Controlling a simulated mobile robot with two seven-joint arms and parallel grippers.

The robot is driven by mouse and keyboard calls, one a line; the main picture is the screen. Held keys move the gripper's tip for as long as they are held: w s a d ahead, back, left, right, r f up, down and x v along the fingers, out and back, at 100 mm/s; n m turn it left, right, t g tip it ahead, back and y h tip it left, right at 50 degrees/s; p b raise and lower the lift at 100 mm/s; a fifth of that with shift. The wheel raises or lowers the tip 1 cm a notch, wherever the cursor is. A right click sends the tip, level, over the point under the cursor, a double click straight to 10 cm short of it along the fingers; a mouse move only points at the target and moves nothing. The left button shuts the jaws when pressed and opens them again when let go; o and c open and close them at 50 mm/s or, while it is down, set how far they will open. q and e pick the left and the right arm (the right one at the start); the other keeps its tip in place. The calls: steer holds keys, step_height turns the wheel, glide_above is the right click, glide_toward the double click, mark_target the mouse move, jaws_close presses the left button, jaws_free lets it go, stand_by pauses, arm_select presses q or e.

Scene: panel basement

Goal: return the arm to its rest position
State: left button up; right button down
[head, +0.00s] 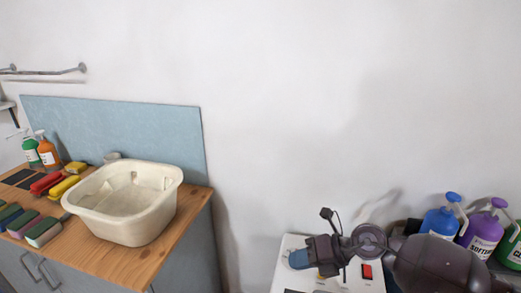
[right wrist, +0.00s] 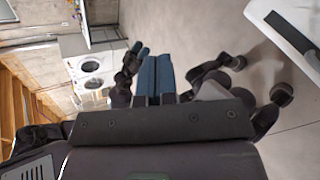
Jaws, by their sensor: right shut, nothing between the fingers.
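My right arm comes in from the lower right of the head view, dark grey and bent. My right gripper (head: 299,259) is at its left end, with blue fingertips pointing left, over a white panel. In the right wrist view the two blue fingers (right wrist: 156,76) lie side by side, shut, with nothing held between them. My left gripper is not in view.
A white panel with a red switch (head: 367,271) lies under the right gripper. Cleaning bottles (head: 482,233) stand at right, beside my arm. A cream basin (head: 130,228) sits on a wooden counter (head: 183,222) at left, with brushes and sponges. The wall between is bare.

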steer(key=w+d+r+m+t+y, duration=0.3)
steer(key=r+m+t, duration=0.5)
steer(key=m+t, duration=0.6)
steer(key=s+d+f+m+h, duration=0.3)
steer(key=d+f+m+h, duration=0.6)
steer(key=m, duration=0.7)
steer(key=s+d+f+m+g+h, duration=0.2)
steer(key=s+d+f+m+h, duration=0.1)
steer(key=s+f, duration=0.5)
steer(key=s+d+f+m+g+h, duration=0.2)
steer(key=s+d+f+m, duration=0.2)
steer(key=s+f, duration=0.5)
steer(key=shift+s+m+h, duration=0.4)
steer(key=shift+s+m, duration=0.1)
steer(key=shift+s, duration=0.7)
